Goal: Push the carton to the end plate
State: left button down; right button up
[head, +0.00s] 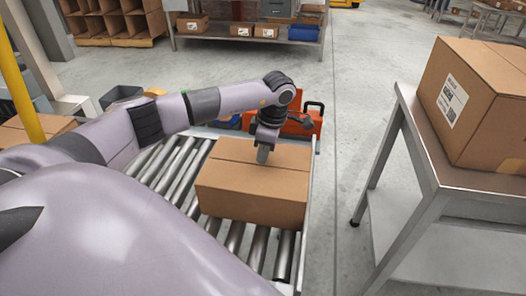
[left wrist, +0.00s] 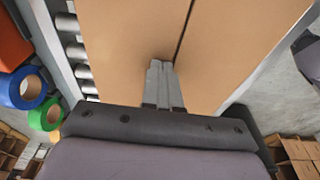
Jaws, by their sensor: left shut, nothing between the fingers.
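The carton (head: 252,195) is a closed brown box with a seam across its top, sitting flat on the roller conveyor (head: 285,255) near its right rail. My left gripper (head: 263,156) is shut and empty, pointing down at the far part of the carton's top. In the left wrist view its fingertips (left wrist: 160,68) lie over the brown top of the carton (left wrist: 125,45), beside the seam; contact cannot be told. A grey strip (head: 203,132) crosses the far end of the rollers; I cannot tell whether it is the end plate. My right gripper is out of view.
An orange case (head: 303,124) stands beyond the conveyor's far end. The left wrist view shows a blue tape roll (left wrist: 22,88) and a green one (left wrist: 46,114). A metal table (head: 445,180) with a labelled box (head: 475,100) stands right, across a strip of clear floor.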

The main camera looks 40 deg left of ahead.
aim_at(306, 168)
pick_arm(q)
jog(key=shift+r, duration=0.25)
jog(key=shift+s+r+p, duration=0.1)
jog(key=shift+r+p, duration=0.1)
jog(key=shift+p, duration=0.25)
jog(key=w+d, duration=0.2)
jog(key=d, duration=0.1)
jog(key=w+d+b, duration=0.1)
jog(key=d, duration=0.2)
jog(key=w+d+b, duration=0.1)
jog(key=w+d, duration=0.1)
jog(key=d, duration=0.2)
jog(key=shift+w+f, duration=0.1)
jog(key=shift+w, duration=0.2)
jog(key=shift+w+d, duration=0.15)
jog(key=shift+d, duration=0.15)
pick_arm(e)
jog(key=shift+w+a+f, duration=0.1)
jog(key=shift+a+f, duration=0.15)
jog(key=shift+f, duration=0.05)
